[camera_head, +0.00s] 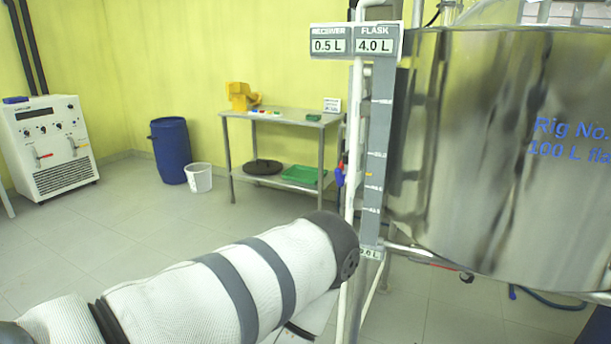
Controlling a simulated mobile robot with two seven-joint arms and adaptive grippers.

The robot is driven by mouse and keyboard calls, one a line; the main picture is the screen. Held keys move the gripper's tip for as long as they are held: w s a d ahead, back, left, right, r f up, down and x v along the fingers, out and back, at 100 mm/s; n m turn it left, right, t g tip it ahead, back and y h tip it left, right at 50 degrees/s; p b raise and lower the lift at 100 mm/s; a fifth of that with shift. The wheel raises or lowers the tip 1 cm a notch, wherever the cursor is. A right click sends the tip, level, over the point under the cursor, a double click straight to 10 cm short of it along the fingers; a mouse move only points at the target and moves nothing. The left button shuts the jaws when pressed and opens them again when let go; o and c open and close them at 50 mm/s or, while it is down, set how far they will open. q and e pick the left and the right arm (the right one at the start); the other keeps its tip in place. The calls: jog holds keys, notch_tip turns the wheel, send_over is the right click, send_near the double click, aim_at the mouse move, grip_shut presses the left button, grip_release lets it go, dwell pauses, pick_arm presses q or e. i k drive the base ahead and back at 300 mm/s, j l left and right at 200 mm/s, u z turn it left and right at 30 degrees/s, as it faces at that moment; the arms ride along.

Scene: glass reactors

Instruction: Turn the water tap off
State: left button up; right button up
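A small fitting with a blue part and a red part (340,175) sits on the white vertical pipe (350,215), left of the grey level scale. It may be the water tap, but it is too small to tell how its handle is set. Another small red part (466,277) is under the steel vessel at the right; I cannot tell what it is. My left arm reaches in from the lower left, and its dark joint overlaps the lower pipe. Neither of my grippers shows in this view.
The large steel vessel (480,150) fills the right side. The grey scale (377,150) carries a sign (356,40) on top. A steel table (285,118), a blue barrel (170,150), a white bucket (199,178) and a white unit (47,145) stand behind. Floor at left is clear.

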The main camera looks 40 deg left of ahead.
aim_at(340, 178)
jog(key=k+j, duration=0.1)
jog(key=j, duration=1.55)
jog(key=i+j, duration=0.1)
jog(key=j, duration=0.5)
jog(key=i+j, duration=0.1)
jog(key=j, duration=0.5)
